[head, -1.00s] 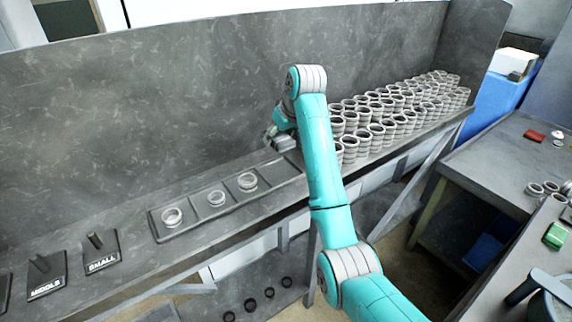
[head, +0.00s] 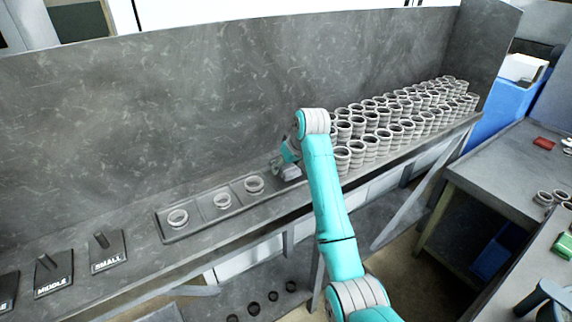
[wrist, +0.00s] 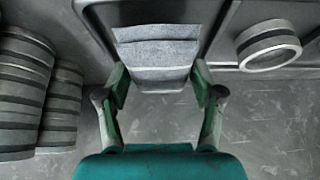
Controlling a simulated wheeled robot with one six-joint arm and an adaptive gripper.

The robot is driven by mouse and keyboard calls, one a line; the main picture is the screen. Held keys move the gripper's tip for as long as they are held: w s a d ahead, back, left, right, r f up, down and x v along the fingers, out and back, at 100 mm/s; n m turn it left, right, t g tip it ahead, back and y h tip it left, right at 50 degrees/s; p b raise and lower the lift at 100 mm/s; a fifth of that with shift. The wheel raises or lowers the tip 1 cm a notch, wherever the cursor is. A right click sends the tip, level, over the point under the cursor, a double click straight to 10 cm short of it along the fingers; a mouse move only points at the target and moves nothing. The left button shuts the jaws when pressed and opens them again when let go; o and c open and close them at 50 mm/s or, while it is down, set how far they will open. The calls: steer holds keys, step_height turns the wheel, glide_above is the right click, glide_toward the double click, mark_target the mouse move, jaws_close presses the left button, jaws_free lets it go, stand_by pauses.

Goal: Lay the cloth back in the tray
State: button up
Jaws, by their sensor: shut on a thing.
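The cloth (wrist: 155,55) is a folded light grey piece, held between the two fingers of my gripper (wrist: 160,92) in the wrist view. In the head view, my gripper (head: 287,168) is low over the right end of the dark tray (head: 192,236), partly hidden by my own arm. The tray's wall also shows in the wrist view (wrist: 219,32), with the cloth inside or just above its end compartment; I cannot tell whether it touches the floor. The other compartments hold single metal rings, one of them (wrist: 268,46) beside the cloth.
Stacked rings (head: 375,138) fill the bench to the right of my gripper, and some stand close at the left in the wrist view (wrist: 22,95). A back wall (head: 200,110) rises behind. Labelled posts (head: 106,250) stand at the left.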

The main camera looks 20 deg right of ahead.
steer(key=shift+f, duration=0.6)
steer(key=o, duration=1.3)
steer(key=shift+r, duration=0.1)
steer(key=shift+r, duration=0.3)
steer(key=v, duration=1.2)
steer(key=shift+r, duration=0.2)
